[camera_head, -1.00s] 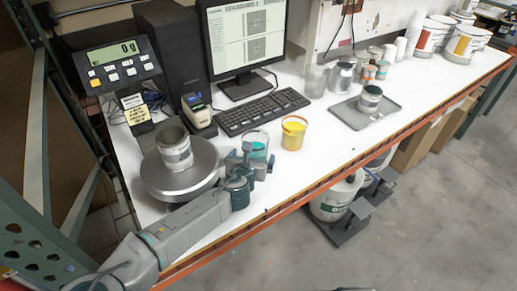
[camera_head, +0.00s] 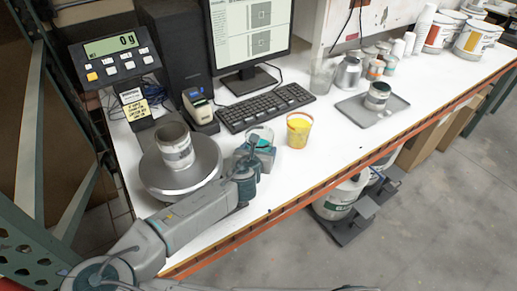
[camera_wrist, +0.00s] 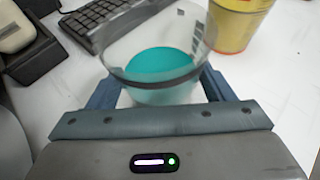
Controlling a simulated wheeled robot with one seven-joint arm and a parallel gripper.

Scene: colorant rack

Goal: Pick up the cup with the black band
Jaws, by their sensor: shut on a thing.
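The cup with the black band (camera_wrist: 165,72) is clear, with teal paint inside and a dark ring around its side. In the head view the same cup (camera_head: 260,136) stands upright between the scale and the yellow cup, its lower part hidden by my gripper (camera_head: 254,157). In the wrist view my gripper (camera_wrist: 160,88) has one blue finger on each side of the cup, shut on it. I cannot tell whether the cup's base touches the table.
A cup of yellow paint (camera_head: 299,131) stands close on the right. The scale (camera_head: 180,184) with a grey can (camera_head: 175,148) is on the left. The keyboard (camera_head: 265,107) lies behind.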

